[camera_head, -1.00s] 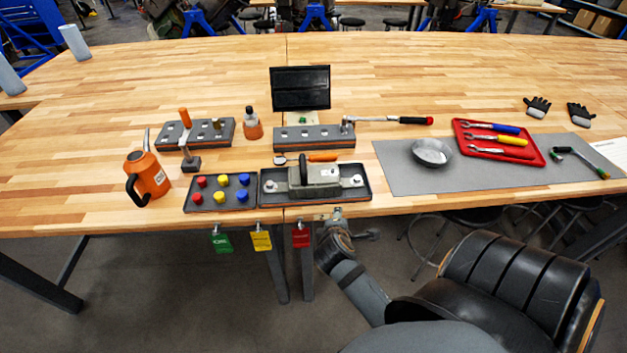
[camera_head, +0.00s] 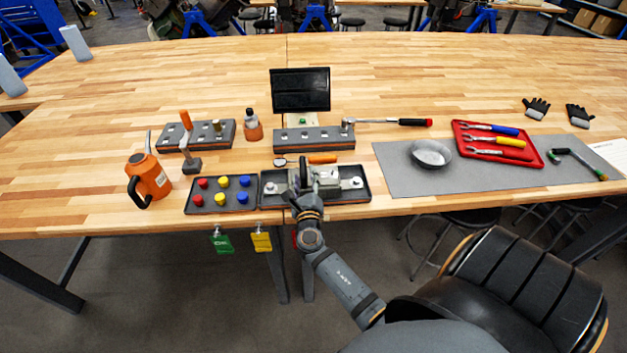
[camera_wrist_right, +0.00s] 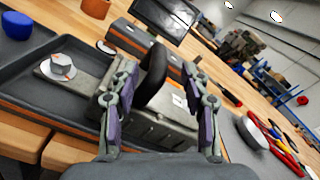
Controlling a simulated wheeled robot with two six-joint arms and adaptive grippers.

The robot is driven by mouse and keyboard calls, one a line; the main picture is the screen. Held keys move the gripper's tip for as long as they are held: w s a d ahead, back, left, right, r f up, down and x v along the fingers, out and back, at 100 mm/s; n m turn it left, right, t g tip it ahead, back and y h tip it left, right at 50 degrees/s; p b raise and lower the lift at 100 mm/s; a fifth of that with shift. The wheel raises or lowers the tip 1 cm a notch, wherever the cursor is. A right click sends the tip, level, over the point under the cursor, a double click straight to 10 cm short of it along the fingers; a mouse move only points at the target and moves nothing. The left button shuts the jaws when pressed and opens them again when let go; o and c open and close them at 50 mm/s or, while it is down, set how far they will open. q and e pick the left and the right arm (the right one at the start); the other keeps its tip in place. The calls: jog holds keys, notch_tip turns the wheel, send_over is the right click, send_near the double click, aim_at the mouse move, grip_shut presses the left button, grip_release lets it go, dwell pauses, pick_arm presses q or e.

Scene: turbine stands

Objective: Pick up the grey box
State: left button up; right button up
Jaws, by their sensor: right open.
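The grey box (camera_head: 328,174) sits in a dark tray (camera_head: 361,196) at the front edge of the wooden table. It has a black arched handle on top. My right gripper (camera_head: 303,190) is in front of the box's left part and hides some of it. In the right wrist view, the open fingers of my right gripper (camera_wrist_right: 158,100) stand on either side of the black handle (camera_wrist_right: 152,75), with the grey box (camera_wrist_right: 165,122) just beyond and below. I cannot tell whether the fingers touch the handle. My left gripper is not in view.
A tray of coloured knobs (camera_head: 235,206) stands directly left of the box's tray. A dark block with holes (camera_head: 315,139), an orange-handled tool (camera_head: 322,159) and a black screen (camera_head: 300,90) are behind. A grey mat (camera_head: 400,178) lies right.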

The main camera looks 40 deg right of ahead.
aim_at(302, 158)
jog(key=shift+w+d, duration=0.25)
jog(key=shift+w, duration=0.05)
jog(key=shift+w+d+r, duration=0.1)
jog(key=shift+w+d, duration=0.05)
jog(key=shift+w, duration=0.2)
jog(key=p+x, duration=0.1)
jog(key=x, duration=0.2)
jog(key=shift+w+d, duration=0.2)
jog(key=shift+w, duration=0.15)
jog(key=shift+w+d+f, duration=0.2)
jog(key=shift+w+f, duration=0.05)
jog(key=shift+s+a+r, duration=0.1)
jog(key=shift+s+r, duration=0.05)
jog(key=c, duration=0.4)
grip_shut()
jog(key=shift+r, duration=0.15)
